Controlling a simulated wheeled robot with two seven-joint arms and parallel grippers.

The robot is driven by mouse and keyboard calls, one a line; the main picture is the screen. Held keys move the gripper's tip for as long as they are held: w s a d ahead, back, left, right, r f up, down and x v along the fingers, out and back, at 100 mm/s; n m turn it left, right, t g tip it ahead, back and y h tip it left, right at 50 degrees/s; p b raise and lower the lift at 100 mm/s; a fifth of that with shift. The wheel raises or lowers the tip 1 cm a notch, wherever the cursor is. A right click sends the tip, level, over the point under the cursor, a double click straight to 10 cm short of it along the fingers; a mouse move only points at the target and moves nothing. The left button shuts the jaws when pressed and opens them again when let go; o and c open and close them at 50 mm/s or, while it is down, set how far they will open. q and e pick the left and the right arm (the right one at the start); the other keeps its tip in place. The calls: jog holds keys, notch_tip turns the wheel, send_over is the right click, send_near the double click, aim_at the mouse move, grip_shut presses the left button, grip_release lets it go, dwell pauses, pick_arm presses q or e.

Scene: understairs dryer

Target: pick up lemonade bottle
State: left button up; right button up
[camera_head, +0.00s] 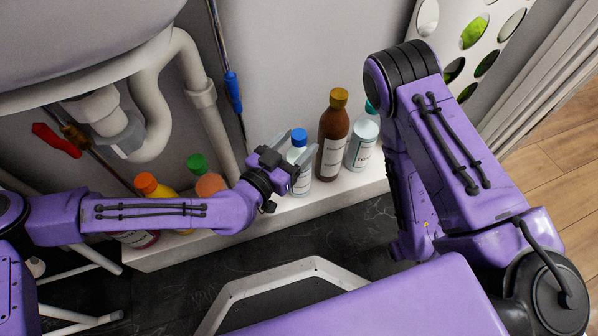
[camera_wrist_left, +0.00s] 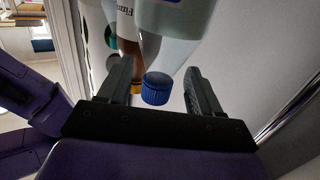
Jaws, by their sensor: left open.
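A clear, pale bottle with a blue cap (camera_head: 299,137) stands upright on the white ledge. Its label is too small to read, so I cannot confirm that it is the lemonade bottle. My left gripper (camera_head: 297,164) is open at this bottle, with its fingers hiding part of it. In the left wrist view, the blue cap (camera_wrist_left: 156,88) shows between the open fingers (camera_wrist_left: 160,80), with a gap on each side. My right arm shows on the right, but its gripper does not.
A brown bottle (camera_head: 333,130) and a white bottle with a teal cap (camera_head: 363,140) stand close to the right. Orange-capped (camera_head: 147,184) and green-capped (camera_head: 208,181) bottles stand left, behind my arm. A white pipe (camera_head: 203,95) and blue-handled tool (camera_head: 233,90) are behind.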

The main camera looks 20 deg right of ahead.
pick_arm(q)
jog(key=shift+w+d, duration=0.4)
jog(key=shift+d, duration=0.2)
pick_arm(e)
jog(key=shift+w+d+f+t, duration=0.3)
jog(key=shift+w+d, duration=0.05)
jog(key=shift+w, duration=0.1)
pick_arm(q)
grip_shut()
